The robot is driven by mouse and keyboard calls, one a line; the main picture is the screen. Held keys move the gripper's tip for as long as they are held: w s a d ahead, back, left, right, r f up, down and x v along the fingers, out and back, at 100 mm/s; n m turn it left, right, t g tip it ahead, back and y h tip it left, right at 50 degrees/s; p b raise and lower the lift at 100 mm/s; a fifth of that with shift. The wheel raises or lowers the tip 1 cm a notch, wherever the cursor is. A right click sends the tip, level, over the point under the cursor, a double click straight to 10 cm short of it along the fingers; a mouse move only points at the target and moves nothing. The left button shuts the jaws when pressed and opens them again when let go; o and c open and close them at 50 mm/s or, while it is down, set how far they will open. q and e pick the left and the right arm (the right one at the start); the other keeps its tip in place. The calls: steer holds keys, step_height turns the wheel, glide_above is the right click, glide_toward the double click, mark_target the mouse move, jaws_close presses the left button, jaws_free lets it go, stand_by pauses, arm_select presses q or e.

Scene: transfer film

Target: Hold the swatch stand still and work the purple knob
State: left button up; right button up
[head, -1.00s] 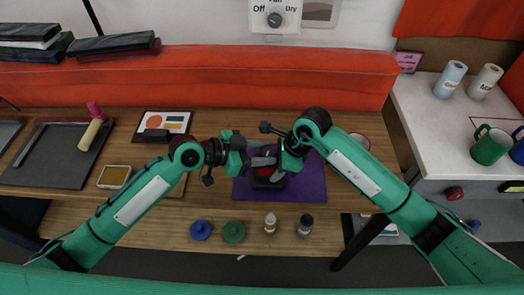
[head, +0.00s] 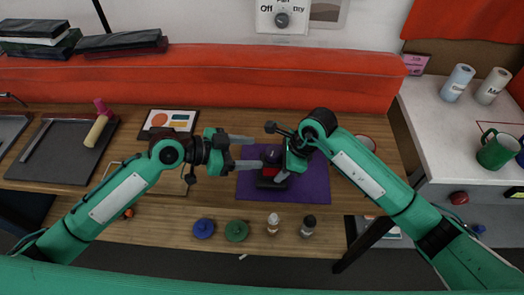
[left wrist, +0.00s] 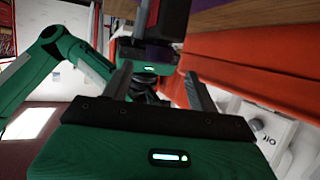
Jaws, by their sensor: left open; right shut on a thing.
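The swatch stand (head: 268,183), dark with a red part, stands on a purple mat (head: 313,182). The knob (head: 272,156), dark purple, shows at its top, partly crowded by the grippers. My right gripper (head: 281,174) is shut on the stand from the right; its exact contact is partly hidden. My left gripper (head: 257,152) is open and empty, its fingers spread and pointing right, just left of the knob. In the left wrist view, the dark stand (left wrist: 166,20) lies beyond the open fingers, with part of my green right gripper (left wrist: 148,68) behind.
Blue and green round knobs (head: 236,231) and two small bottles (head: 273,224) stand along the front of the wooden table. A dark tray (head: 60,150) with a roller lies at the left. A red padded bolster (head: 220,80) runs along the back.

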arm_select(q)
steer(key=v, duration=0.6)
steer(key=shift+a, duration=0.3)
steer(key=shift+r, duration=0.1)
steer(key=m+g, duration=0.5)
glide_toward(273, 155)
steer(key=shift+h, duration=0.4)
steer(key=x, duration=0.2)
steer(key=w+f+x, duration=0.1)
steer(key=x, duration=0.5)
steer(key=shift+w+a+f, duration=0.15)
steer(key=shift+f, duration=0.15)
steer(key=shift+n, duration=0.3)
steer(key=c, duration=1)
